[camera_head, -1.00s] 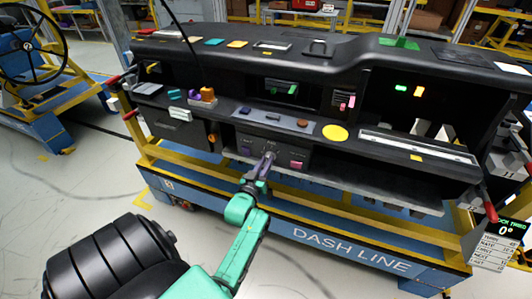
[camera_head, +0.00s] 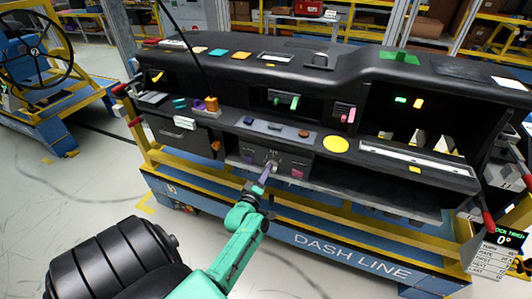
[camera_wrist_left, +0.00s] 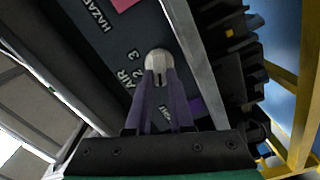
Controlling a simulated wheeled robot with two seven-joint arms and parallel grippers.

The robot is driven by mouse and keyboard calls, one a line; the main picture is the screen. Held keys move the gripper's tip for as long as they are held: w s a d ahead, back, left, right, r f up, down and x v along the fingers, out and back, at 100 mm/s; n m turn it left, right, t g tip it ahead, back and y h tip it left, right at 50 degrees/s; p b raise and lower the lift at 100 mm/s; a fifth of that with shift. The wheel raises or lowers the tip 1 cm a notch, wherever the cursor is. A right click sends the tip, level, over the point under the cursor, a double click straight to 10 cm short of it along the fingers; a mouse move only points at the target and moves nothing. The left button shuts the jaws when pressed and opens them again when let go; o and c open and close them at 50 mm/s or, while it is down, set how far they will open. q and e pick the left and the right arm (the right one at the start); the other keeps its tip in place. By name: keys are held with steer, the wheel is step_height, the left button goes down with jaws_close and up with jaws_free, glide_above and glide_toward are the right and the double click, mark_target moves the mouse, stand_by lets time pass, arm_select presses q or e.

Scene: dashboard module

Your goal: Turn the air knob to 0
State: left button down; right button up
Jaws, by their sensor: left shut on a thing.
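The air knob (camera_wrist_left: 158,62) is a round pale grey knob on the dark dashboard panel. In the left wrist view it sits between the tips of my left gripper (camera_wrist_left: 160,80), whose purple fingers are shut on it. In the head view my left gripper (camera_head: 267,174) reaches the small control panel (camera_head: 285,155) low in the middle of the dashboard. The knob's exact setting cannot be told. My right gripper is not in view.
A pink button (camera_head: 297,173) is right of the knob, and a "HAZARD" label is near it in the wrist view. A shelf ledge (camera_head: 340,185) runs below the panel. The blue cart (camera_head: 330,235) with yellow rails carries the dashboard.

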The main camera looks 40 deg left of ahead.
arm_select(q)
steer(key=n, duration=0.4)
steer(key=shift+w+n, duration=0.15)
steer(key=shift+n, duration=0.15)
stand_by(0.5)
steer(key=c, duration=0.8)
jaws_free()
steer(key=shift+w+d+f, duration=0.1)
steer(key=shift+w, duration=0.05)
steer(key=b+v, duration=0.1)
steer(key=v, duration=1.3)
steer(key=shift+s+b, duration=0.3)
steer(key=shift+b, duration=0.1)
